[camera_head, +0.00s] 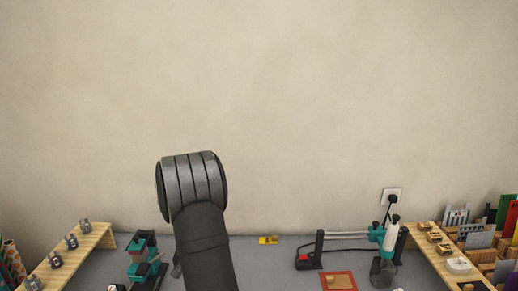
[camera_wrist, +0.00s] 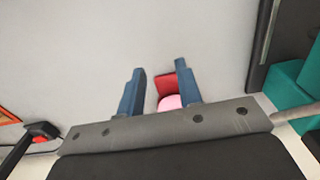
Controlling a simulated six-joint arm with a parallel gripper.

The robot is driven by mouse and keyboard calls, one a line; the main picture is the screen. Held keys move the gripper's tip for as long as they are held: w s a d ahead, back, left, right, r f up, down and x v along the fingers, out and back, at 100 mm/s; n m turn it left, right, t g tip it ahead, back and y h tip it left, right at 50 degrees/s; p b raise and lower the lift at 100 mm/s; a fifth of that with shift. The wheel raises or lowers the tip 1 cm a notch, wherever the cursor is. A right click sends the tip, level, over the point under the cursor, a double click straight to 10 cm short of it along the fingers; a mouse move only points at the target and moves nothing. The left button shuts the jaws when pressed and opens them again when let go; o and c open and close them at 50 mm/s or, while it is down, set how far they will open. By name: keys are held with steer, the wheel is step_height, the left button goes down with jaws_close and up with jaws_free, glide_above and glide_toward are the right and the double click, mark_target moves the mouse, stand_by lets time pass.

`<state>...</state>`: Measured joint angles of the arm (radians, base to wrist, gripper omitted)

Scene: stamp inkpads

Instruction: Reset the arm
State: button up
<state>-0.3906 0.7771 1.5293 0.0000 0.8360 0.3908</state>
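My arm rises at the centre left of the head view, and its end is hidden there. In the wrist view my gripper (camera_wrist: 159,66) shows two blue fingers standing apart, with no object visibly clamped between them. A small red item (camera_wrist: 168,83) with a pink part (camera_wrist: 170,102) shows between the fingers, nearer the right one. It seems to lie on the grey surface beyond, and the gripper base partly hides it.
A teal press (camera_head: 143,260) stands left of my arm, and a teal and grey device (camera_head: 384,250) stands at the right. A red-framed pad (camera_head: 340,282) and a yellow item (camera_head: 268,240) lie on the grey table (camera_head: 285,268). Wooden racks (camera_head: 75,243) flank both sides.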

steer(key=shift+f, duration=1.9)
